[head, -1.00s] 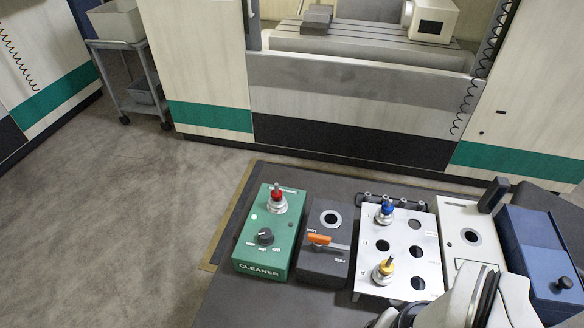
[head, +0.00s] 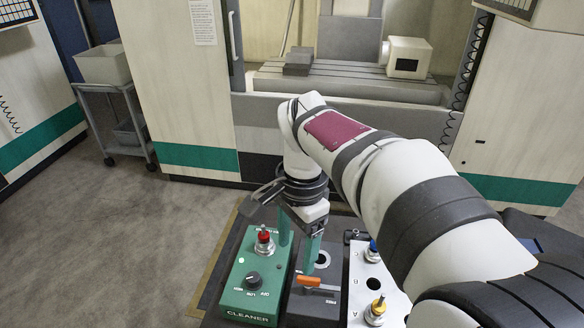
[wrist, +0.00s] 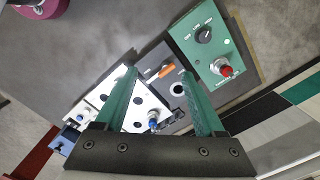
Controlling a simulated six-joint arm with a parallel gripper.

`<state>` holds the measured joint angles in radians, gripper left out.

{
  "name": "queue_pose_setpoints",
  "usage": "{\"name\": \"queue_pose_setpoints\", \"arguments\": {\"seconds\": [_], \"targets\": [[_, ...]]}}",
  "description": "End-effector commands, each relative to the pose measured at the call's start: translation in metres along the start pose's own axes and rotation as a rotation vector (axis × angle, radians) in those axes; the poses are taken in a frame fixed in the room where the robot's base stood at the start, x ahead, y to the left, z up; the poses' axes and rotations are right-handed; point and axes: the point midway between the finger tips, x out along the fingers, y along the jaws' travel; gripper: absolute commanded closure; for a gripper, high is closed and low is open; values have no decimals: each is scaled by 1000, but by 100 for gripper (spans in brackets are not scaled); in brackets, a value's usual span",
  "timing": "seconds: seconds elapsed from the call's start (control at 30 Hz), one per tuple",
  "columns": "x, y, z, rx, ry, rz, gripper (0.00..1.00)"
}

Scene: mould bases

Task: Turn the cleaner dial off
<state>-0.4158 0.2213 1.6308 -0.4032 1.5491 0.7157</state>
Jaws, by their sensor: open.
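The green cleaner box (head: 236,298) stands at the left end of the row, with its name on the front edge. Its black dial (head: 253,280) sits on the top face among small HIGH, LOW and OFF marks; I cannot tell which one it points to. A red-topped fitting (head: 264,241) stands behind the dial, and a pale round spot shows left of it. My gripper (head: 298,246) is open and empty, its green fingers above and behind the boxes, right of the dial. In the wrist view the dial (wrist: 204,36) lies beyond the right finger, apart from it.
A dark box with an orange lever (head: 313,283) stands right beside the cleaner box. Right of it is a white plate (head: 361,277) with blue-topped and yellow-topped fittings, partly hidden by my arm. A blue box (wrist: 67,138) is farther along. Open floor lies to the left.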

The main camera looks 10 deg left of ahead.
Motion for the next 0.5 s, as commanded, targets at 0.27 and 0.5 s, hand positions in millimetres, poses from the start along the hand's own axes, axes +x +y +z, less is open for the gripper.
{"name": "queue_pose_setpoints", "arguments": {"seconds": [0.27, 0.5], "targets": [[37, -111, 36, 144, 51, 8, 29], [91, -109, 33, 148, 51, 11, 29]]}}
